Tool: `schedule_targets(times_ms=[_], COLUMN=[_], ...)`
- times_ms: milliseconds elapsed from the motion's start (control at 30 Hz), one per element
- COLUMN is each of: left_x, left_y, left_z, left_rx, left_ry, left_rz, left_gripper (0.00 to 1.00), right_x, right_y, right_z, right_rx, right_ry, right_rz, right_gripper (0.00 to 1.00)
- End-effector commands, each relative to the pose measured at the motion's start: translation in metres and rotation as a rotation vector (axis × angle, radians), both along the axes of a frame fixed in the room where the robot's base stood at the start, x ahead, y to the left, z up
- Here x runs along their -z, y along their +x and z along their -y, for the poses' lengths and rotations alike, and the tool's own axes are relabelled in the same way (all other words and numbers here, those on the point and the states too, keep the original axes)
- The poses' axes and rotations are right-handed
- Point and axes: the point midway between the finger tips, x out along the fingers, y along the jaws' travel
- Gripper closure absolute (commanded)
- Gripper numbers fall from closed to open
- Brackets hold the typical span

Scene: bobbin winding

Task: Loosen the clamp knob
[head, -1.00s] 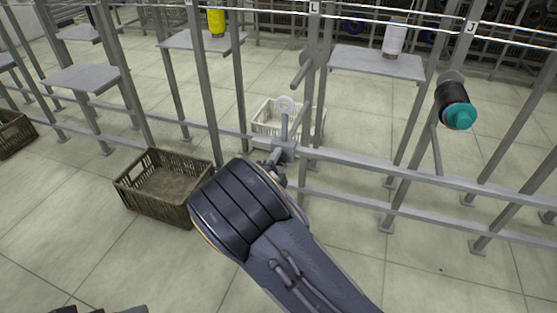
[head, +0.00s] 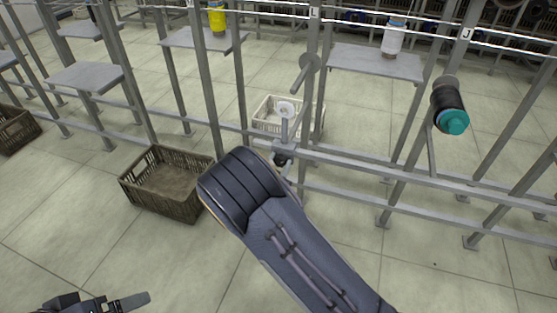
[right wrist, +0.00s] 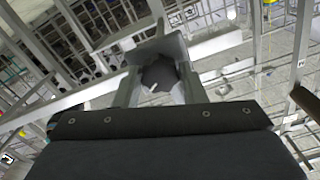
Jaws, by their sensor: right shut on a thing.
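The clamp (head: 287,147) is a grey block on the front rail, with an upright rod and a white disc (head: 285,110) above it. Its dark knob (head: 281,160) shows below the rail, partly hidden by my right arm. In the right wrist view the dark faceted knob (right wrist: 160,74) sits between the two grey fingers of my right gripper (right wrist: 159,86), which is shut on it. The grey clamp body (right wrist: 150,44) is just beyond. My left gripper (head: 110,303) is at the lower left edge, far from the clamp, partly cut off; its opening is unclear.
A brown crate (head: 150,199) stands on the floor left of my right arm. A white basket (head: 262,125) is behind the rail. A black spool with a teal end (head: 450,107) sits on a peg at right. Posts and rails surround the clamp.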

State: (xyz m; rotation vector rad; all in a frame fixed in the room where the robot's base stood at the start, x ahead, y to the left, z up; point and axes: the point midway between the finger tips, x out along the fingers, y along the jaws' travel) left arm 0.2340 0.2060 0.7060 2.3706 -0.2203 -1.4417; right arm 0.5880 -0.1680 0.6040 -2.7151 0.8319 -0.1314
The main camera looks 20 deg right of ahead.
Motion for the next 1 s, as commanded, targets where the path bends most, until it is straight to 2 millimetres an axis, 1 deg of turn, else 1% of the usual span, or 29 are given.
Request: schedule_targets(times_ms=[33, 500, 800, 1000], left_x=[-0.006, -0.03, -0.042, -0.048], left_y=[0.0, 0.0, 0.0, 0.0], left_z=[0.0, 0.0, 0.0, 0.0], left_rx=[0.0, 0.0, 0.0, 0.0], left_ry=[0.0, 0.0, 0.0, 0.0], left_rz=[0.0, 0.0, 0.0, 0.0], left_gripper=[0.13, 0.13, 0.13, 0.13], right_x=[-0.002, -0.002, -0.001, -0.001], right_y=[0.0, 0.001, 0.001, 0.001], right_z=[0.0, -0.002, -0.002, -0.002], right_rx=[0.0, -0.002, -0.002, -0.003], right_ry=[-0.037, -0.406, -0.622, -0.728], right_rz=[-0.026, -0.276, -0.422, -0.492], right_gripper=[0.86, 0.86, 0.86, 0.86])
